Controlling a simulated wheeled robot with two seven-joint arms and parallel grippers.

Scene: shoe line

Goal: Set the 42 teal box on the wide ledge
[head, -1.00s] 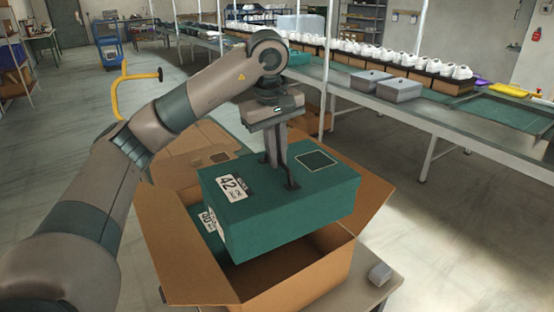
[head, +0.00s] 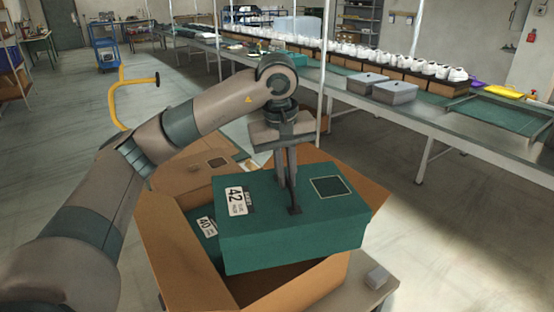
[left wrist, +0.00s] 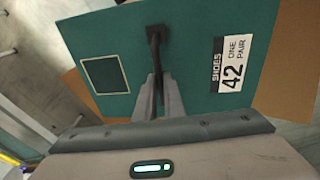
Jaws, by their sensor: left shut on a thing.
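The 42 teal box (head: 290,241) hangs from my left gripper (head: 292,208) over the open cardboard carton. A white label reading 42 and a dark square patch are on its top. My left gripper is shut on a dark tab at the middle of the box top. In the left wrist view the box top (left wrist: 195,75) and its label show, with the gripper's fingertips (left wrist: 157,45) at the tab. I cannot clearly pick out which surface is the wide ledge. My right gripper is not in view.
The brown carton (head: 165,240) holds another teal box (head: 203,226) labelled 40. A conveyor line with white shoes (head: 400,66) and grey boxes (head: 395,92) runs behind. A yellow handle (head: 122,95) stands left.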

